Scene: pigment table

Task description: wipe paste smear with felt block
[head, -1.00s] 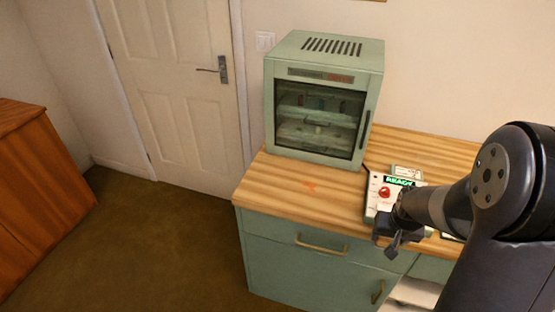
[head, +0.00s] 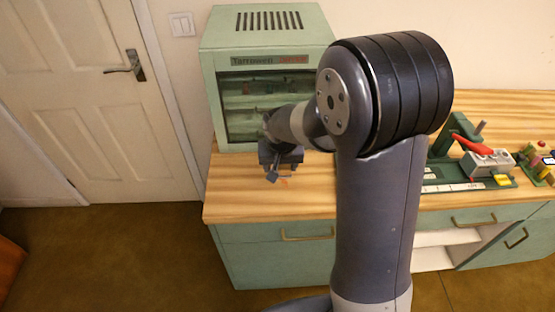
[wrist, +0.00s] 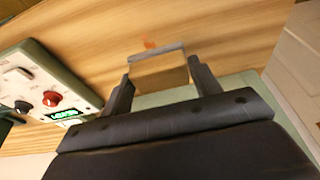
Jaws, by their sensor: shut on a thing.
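The orange paste smear (head: 285,181) is a small mark on the striped wooden worktop (head: 235,200), in front of the green oven. The smear also shows in the wrist view (wrist: 150,44), just beyond the held block. My gripper (head: 280,160) is at the smear's near surroundings, low by the worktop. In the wrist view its two dark fingers (wrist: 158,72) are shut on the felt block (wrist: 160,70), which has a tan face and a grey edge strip. I cannot tell whether the block touches the worktop. My arm hides part of the worktop in the head view.
The oven (head: 264,60) stands at the back left of the worktop. A control box (wrist: 50,90) with a red button and green display lies left in the wrist view. A green press with a red lever (head: 460,143) and small coloured items stand at the right.

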